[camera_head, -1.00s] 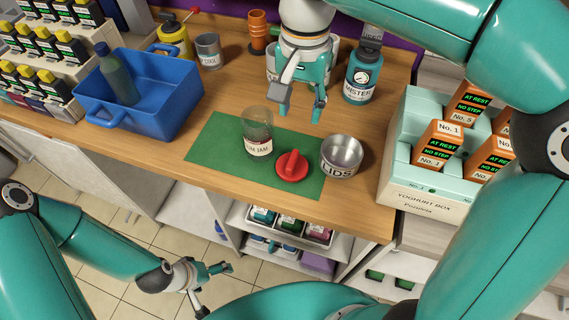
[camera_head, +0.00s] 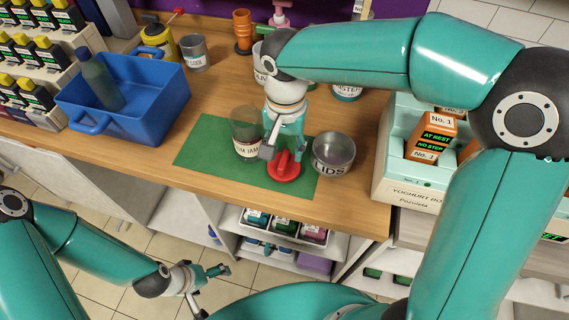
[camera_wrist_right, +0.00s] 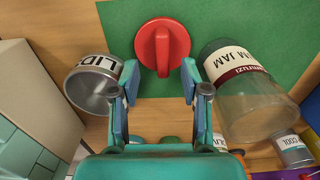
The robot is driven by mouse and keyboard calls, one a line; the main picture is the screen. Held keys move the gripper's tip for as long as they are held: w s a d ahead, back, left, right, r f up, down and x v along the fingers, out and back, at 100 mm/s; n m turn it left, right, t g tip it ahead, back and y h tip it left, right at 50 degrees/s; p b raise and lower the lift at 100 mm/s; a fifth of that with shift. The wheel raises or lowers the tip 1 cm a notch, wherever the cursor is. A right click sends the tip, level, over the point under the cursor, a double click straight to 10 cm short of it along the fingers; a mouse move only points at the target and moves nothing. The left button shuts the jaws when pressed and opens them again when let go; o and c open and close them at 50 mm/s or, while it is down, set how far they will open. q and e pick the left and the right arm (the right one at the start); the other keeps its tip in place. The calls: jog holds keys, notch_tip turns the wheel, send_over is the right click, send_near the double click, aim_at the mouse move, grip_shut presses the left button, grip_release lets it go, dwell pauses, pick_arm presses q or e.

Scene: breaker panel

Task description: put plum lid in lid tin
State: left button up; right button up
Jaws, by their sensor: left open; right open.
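The plum lid, a red disc with a raised grip bar (camera_head: 284,168), lies on the green mat (camera_head: 208,150). It also shows in the right wrist view (camera_wrist_right: 163,46). The lid tin, a grey metal cup marked LIDS (camera_head: 333,153), stands just right of it, at the mat's edge; it also shows in the right wrist view (camera_wrist_right: 92,84). A glass jam jar (camera_head: 245,134) stands left of the lid. My right gripper (camera_head: 283,155) is open, right at the lid, its fingers on either side of the bar. My left gripper (camera_head: 205,284) is open and empty, low in front of the counter.
A blue crate (camera_head: 150,103) holding a bottle stands at the left. A yoghurt box (camera_head: 413,187) with orange cartons stands at the right. Cups and containers line the back. The mat's left part is clear.

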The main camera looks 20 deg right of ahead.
aim_at(284, 158)
notch_tip(284, 158, down, 4)
jog(key=shift+w+a+f+p, duration=0.1)
jog(key=shift+f+p, duration=0.15)
jog(key=shift+p, duration=0.05)
grip_shut()
